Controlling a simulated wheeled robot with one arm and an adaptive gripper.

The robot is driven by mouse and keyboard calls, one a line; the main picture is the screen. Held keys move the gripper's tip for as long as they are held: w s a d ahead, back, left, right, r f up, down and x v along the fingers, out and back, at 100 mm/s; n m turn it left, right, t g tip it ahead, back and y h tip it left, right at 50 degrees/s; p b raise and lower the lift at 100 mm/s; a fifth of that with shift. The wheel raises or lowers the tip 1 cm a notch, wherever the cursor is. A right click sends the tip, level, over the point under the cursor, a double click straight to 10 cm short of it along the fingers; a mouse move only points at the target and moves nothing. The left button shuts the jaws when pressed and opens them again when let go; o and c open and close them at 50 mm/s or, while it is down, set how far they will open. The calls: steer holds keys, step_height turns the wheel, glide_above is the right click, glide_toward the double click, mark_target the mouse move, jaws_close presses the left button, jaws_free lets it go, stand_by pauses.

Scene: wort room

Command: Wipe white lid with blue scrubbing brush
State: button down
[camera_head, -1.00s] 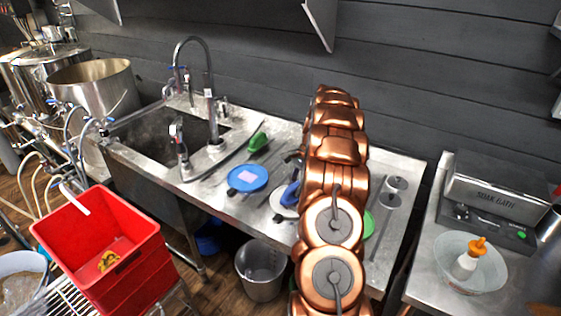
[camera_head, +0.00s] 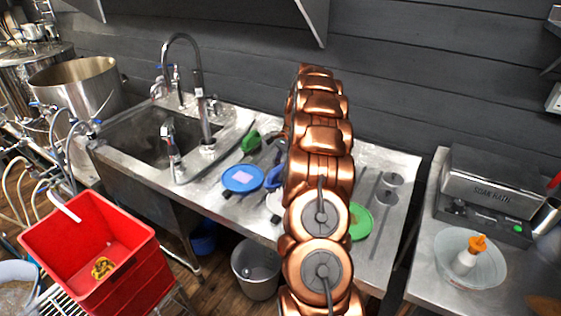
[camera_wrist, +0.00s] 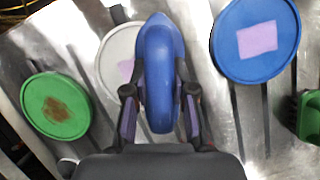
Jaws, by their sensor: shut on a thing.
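The blue scrubbing brush (camera_wrist: 158,75) is in my gripper (camera_wrist: 158,115), which is shut on it, in the wrist view. The white lid (camera_wrist: 112,60) lies on the steel counter behind and left of the brush, partly covered by it. A pink patch shows on the lid beside the brush. I cannot tell whether the brush touches the lid. In the head view my arm hides most of the white lid (camera_head: 274,203), and part of the blue brush (camera_head: 273,177) shows left of the arm. The gripper fingers are hidden there.
A blue lid (camera_head: 242,179) with a pink patch lies left of the arm, a green lid (camera_head: 360,222) with a brown stain right of it. A green brush (camera_head: 250,142) lies near the sink (camera_head: 150,140). A faucet (camera_head: 200,95) stands behind. The red crate (camera_head: 95,250) is at front left.

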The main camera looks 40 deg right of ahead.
steer(key=shift+r+p, duration=0.35)
steer(key=shift+r, duration=1.15)
